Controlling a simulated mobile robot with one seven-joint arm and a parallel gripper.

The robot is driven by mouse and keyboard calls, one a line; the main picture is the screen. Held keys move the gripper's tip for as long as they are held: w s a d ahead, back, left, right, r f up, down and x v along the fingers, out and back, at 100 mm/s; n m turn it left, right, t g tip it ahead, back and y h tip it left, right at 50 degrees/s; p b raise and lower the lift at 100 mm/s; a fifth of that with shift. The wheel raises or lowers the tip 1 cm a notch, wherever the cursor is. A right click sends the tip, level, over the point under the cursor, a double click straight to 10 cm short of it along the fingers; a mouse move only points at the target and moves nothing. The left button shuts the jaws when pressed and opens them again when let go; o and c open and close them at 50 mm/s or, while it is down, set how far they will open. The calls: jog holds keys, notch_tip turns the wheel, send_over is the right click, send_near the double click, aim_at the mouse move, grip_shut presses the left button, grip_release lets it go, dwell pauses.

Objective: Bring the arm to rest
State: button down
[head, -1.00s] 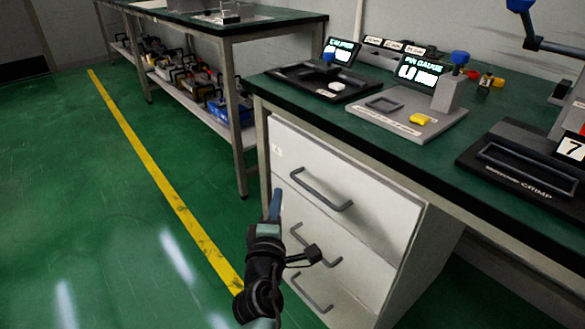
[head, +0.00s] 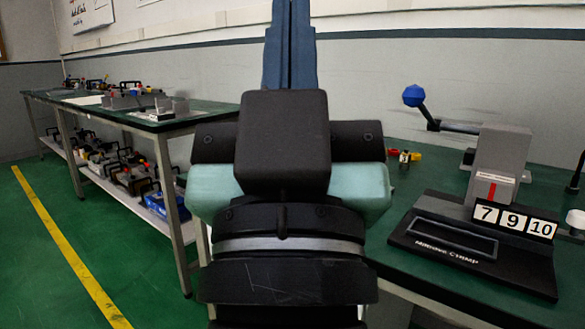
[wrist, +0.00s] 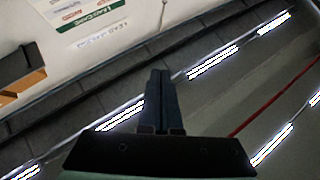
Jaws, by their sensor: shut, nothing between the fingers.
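My gripper (head: 291,45) is raised in front of the head camera, pointing up, its blue fingers together with nothing between them. The black and pale green wrist fills the middle of the head view and hides part of the near bench and what stands on it. In the wrist view the gripper (wrist: 160,85) also shows its fingers closed and empty, with the ceiling light strips and an upper wall behind them.
The green bench (head: 530,278) at right carries a black crimp station (head: 470,243) with number cards (head: 513,221) and a blue-knobbed lever (head: 414,96). A second bench (head: 190,119) with a loaded lower shelf stands at left. The floor (head: 40,270) at far left is clear.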

notch_tip(320, 180, up, 38)
jog(key=s+p, duration=0.1)
jog(key=p, duration=3.6)
jog(key=shift+s, duration=0.3)
